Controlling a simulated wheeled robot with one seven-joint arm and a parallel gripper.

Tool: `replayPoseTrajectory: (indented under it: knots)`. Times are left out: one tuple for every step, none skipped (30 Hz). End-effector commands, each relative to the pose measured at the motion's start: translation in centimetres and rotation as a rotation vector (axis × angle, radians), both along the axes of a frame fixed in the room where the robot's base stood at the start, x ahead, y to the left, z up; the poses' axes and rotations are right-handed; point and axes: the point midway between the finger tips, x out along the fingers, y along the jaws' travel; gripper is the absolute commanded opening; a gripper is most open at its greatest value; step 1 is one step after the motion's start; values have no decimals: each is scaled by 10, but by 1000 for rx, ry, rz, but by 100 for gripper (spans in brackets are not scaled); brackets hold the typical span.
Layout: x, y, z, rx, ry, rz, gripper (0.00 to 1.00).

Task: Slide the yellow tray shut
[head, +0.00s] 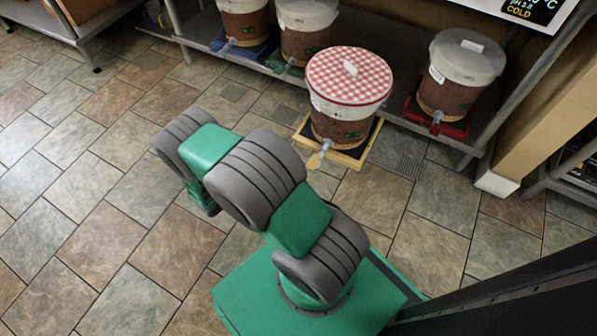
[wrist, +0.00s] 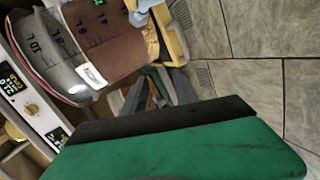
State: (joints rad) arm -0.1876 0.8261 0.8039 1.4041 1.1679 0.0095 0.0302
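The yellow tray (head: 341,158) sits out in front of the low shelf, with a bucket (head: 343,97) standing on it. The bucket has a red-checked lid, brown contents and a pale spigot over the tray's front edge. In the wrist view the tray (wrist: 176,40) shows as a yellow strip at the top, beside the tilted-looking bucket (wrist: 112,38). My gripper (wrist: 157,92) is partly visible beyond its green and black housing in the wrist view, apart from the tray.
A grey-lidded bucket on a red tray (head: 437,121) stands to the right on the shelf (head: 388,63). Buckets on a blue tray (head: 240,49) and a green tray (head: 285,68) stand to the left. A shelf post stands at right. The tiled floor at left is clear.

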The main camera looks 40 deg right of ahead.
Motion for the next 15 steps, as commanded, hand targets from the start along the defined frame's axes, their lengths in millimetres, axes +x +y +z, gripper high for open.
replayPoseTrajectory:
  knots:
    - [-11, -5, -53, -71, 33, 48, 34]
    - [-15, -8, -64, -107, 44, 75, 34]
    - [-19, -10, -75, -147, 59, 106, 34]
    - [-21, -11, -80, -171, 66, 125, 34]
    - [-23, -12, -84, -188, 72, 140, 34]
    - [-25, -12, -87, -206, 79, 155, 34]
    - [-25, -14, -88, -213, 80, 162, 34]
    - [-25, -16, -88, -219, 82, 164, 34]
    - [-24, -19, -89, -221, 83, 166, 34]
    - [-23, -23, -89, -221, 82, 165, 34]
    - [-22, -28, -90, -221, 82, 162, 34]
    - [-20, -35, -92, -219, 82, 161, 34]
    - [-19, -40, -93, -220, 82, 160, 34]
    - [-16, -46, -95, -218, 82, 159, 34]
    - [-13, -54, -97, -218, 82, 159, 34]
